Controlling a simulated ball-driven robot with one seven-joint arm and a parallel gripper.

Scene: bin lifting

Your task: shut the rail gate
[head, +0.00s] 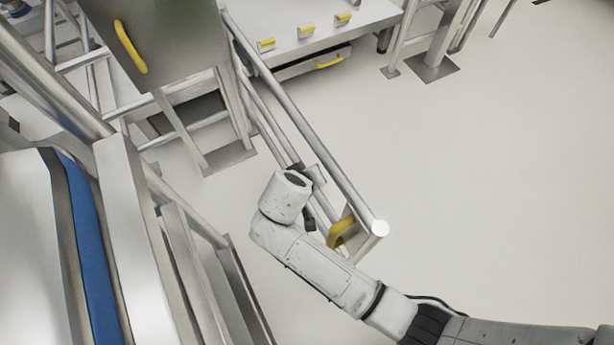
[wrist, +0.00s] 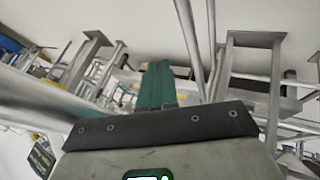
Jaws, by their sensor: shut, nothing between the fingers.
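The rail gate (head: 312,135) is a grey tubular frame in the head view. It runs from beside the cabinet down to a free end over the floor. A yellow piece (head: 341,232) sits near that free end. The gate stands apart from the conveyor-side railing, with open floor between them. My arm's wrist is at the near side of the gate in the head view, and hides part of its lower rails. My gripper (wrist: 157,72) shows in the wrist view with its green fingers shut and empty. Whether it touches the gate cannot be told.
A cabinet (head: 165,40) with a yellow handle stands at upper left. A bench (head: 310,22) with yellow handles is behind the gate. A conveyor with a blue belt (head: 85,235) and railings fill the left. The floor (head: 500,170) on the right is clear.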

